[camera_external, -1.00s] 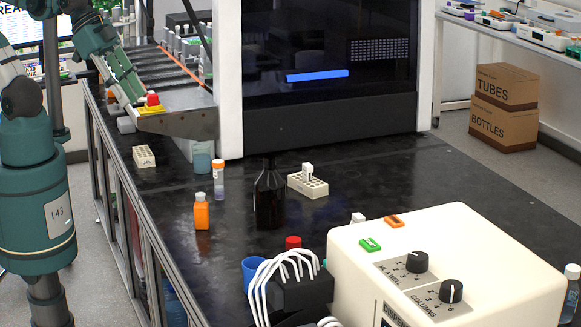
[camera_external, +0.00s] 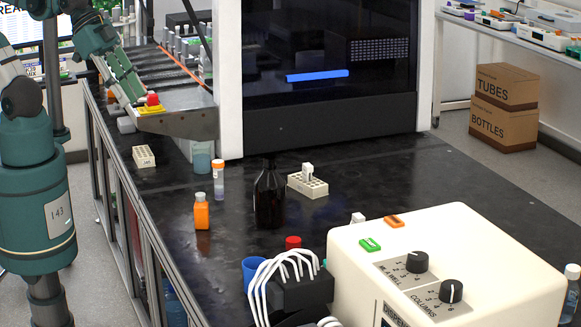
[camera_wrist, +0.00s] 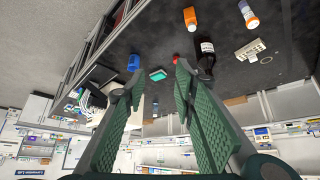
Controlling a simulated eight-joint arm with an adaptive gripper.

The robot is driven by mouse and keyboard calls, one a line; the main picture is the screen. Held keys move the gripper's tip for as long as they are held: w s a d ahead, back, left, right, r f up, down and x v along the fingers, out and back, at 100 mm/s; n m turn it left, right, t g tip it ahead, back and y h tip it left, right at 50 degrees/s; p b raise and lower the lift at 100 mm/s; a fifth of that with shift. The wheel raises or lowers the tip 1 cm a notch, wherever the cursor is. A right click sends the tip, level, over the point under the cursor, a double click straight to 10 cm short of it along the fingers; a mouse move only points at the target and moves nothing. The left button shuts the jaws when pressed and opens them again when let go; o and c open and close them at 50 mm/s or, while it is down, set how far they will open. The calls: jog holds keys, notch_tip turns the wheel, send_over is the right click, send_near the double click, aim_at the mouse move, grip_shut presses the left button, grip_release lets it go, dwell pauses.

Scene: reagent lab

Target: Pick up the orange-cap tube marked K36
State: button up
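A tube with an orange cap (camera_external: 218,180) stands upright on the black bench, just behind and right of an orange bottle (camera_external: 202,213). The tube also shows in the wrist view (camera_wrist: 247,13) near the top right; its marking is too small to read. My gripper (camera_wrist: 159,76) shows in the wrist view with its two green-padded fingers apart and nothing between them. The tube is well beyond and to the right of the fingertips.
A brown bottle (camera_external: 268,197) stands right of the tube, beside a white rack (camera_external: 313,187). Another rack (camera_external: 144,156) lies to the left. A blue cup (camera_external: 254,275), a red cap (camera_external: 293,242) and a cream dispenser (camera_external: 450,250) are in front. Bare bench lies right of the white rack.

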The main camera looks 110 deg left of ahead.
jog(key=shift+o, duration=0.3)
jog(key=shift+o, duration=1.3)
jog(key=m+g+y+b, duration=0.6)
jog(key=m+y+b, duration=0.55)
jog(key=m, duration=0.45)
send_near(214, 163)
jog(key=w, duration=0.1)
jog(key=a+f+m+g+y+b, duration=0.1)
jog(key=a+f+m+y+b, duration=0.1)
jog(key=f+b, duration=0.1)
jog(key=shift+a, duration=0.4)
